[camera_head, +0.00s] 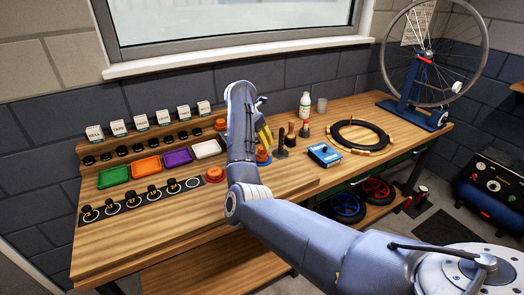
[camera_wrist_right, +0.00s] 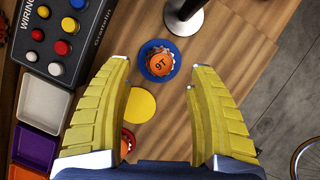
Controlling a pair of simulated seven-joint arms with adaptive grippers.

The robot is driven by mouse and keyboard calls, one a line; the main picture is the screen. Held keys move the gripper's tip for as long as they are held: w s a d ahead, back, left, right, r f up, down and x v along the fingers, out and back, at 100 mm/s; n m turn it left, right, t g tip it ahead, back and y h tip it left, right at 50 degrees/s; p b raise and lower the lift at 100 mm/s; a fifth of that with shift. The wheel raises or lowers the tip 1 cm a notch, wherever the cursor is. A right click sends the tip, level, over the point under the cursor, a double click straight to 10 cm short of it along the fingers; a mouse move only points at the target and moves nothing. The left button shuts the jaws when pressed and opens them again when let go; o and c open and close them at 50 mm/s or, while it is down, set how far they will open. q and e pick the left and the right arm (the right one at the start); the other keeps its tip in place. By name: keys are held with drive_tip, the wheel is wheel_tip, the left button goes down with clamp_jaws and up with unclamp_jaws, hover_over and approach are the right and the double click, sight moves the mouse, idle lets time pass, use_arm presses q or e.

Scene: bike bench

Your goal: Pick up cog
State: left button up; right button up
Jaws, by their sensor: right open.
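An orange cog marked 9T (camera_wrist_right: 163,65) sits on a round blue base (camera_wrist_right: 146,70) on the wooden bench in the right wrist view. In the head view, an orange cog on a blue base (camera_head: 263,156) shows just right of my right arm. My right gripper (camera_wrist_right: 155,78) is open, with its yellow fingers pointing at the 9T cog and nothing between the tips. In the head view its yellow fingers (camera_head: 265,137) are partly hidden by the arm. Another orange-red cog (camera_head: 215,174) sits left of the arm. My left gripper is not in view.
A yellow disc (camera_wrist_right: 140,106) lies between the fingers in the wrist view. Colored trays, including a white tray (camera_head: 208,148), line the left. A blue box (camera_head: 324,154) and black ring (camera_head: 360,135) lie right.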

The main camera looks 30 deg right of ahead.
sight(262, 148)
drive_tip(key=shift+x, duration=2.4)
drive_tip(key=shift+s, duration=0.15)
drive_tip(key=c, duration=1.3)
